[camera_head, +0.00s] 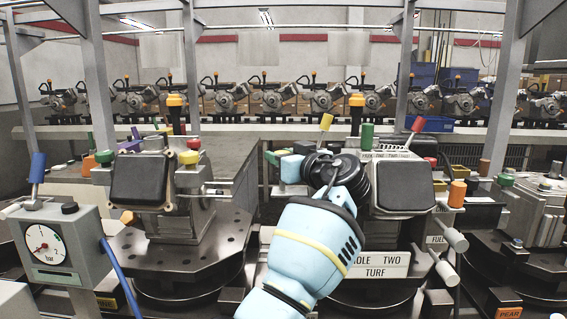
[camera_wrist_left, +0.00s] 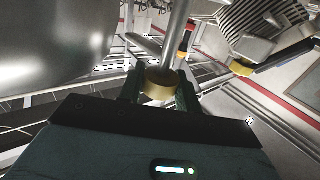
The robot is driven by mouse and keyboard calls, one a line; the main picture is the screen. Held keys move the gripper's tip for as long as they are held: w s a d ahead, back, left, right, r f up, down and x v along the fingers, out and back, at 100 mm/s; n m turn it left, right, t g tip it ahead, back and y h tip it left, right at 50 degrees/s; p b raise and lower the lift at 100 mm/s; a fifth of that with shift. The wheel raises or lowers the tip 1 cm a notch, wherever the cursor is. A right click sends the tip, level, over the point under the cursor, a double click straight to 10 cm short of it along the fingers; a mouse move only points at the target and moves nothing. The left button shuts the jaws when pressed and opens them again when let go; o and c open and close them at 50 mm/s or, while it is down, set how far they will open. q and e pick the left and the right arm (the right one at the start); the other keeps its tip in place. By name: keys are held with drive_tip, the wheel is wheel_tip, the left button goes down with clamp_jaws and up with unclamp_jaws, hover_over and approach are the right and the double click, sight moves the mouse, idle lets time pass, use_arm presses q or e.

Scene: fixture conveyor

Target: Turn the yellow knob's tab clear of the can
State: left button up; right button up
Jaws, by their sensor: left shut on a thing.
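The yellow knob (camera_wrist_left: 160,84) sits between the two dark fingers of my left gripper (camera_wrist_left: 160,94), low in the middle of the left wrist view. My left gripper is shut on it. A grey metal bar (camera_wrist_left: 178,38), which looks like its tab, runs up from the knob. A large smooth metal cylinder (camera_wrist_left: 60,40), likely the can, fills the upper left of that view, left of the bar with a narrow gap showing. In the head view my left arm reaches the right-hand fixture; its own wrist hides the fingertips and the held knob. My right gripper is not in view.
A yellow-tipped lever (camera_head: 326,122) stands just above my left wrist. A dark boxy housing (camera_head: 402,183) is close on its right. A sign (camera_head: 368,265) stands below. A pressure gauge box (camera_head: 48,248) and another fixture (camera_head: 142,181) are to the left.

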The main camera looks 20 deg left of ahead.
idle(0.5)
use_arm(q)
drive_tip(key=o, duration=1)
drive_tip(key=shift+c, duration=0.2)
